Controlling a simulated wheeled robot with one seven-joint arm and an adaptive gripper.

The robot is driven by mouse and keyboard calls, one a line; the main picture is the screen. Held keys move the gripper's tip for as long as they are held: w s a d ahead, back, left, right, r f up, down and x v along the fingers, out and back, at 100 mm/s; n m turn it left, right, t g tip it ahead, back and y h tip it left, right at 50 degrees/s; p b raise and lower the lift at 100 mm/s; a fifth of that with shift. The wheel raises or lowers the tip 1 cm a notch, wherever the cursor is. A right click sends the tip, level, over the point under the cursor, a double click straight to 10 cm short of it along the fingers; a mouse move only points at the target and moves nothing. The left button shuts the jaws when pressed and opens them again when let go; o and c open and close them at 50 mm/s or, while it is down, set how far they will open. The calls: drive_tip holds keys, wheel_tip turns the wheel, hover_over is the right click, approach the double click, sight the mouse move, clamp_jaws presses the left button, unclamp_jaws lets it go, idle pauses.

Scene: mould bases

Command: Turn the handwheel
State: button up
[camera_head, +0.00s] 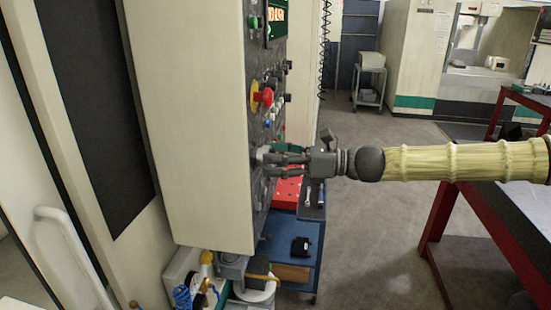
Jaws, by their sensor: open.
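My gripper (270,160) reaches from the right to the lower part of a machine's control panel (262,125). Its grey fingers are open and lie right at the panel face. A small pale grey round part (261,154) shows at the fingertips and may be the handwheel. The fingers hide much of it, and I cannot tell whether they touch it. The panel is seen almost edge-on, so its lower controls are hard to make out.
A red emergency button (266,97) and small knobs stick out above my gripper. A blue cart (290,240) with a red tray (287,190) stands below and behind it. A red-legged table (445,205) is at the right. Open floor lies between.

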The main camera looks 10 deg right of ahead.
drive_tip(key=c, duration=1)
drive_tip(key=shift+c, duration=0.2)
drive_tip(key=shift+f+n+b, duration=0.1)
drive_tip(key=shift+n+b, duration=0.2)
drive_tip(key=shift+b, duration=0.15)
drive_tip(key=n+b, duration=0.8)
drive_tip(key=b, duration=0.1)
drive_tip(key=n+h+b, duration=0.1)
drive_tip(key=n+b, duration=0.8)
drive_tip(key=shift+t+b, duration=0.3)
drive_tip(key=shift+b, duration=0.05)
drive_tip(key=shift+r, duration=0.25)
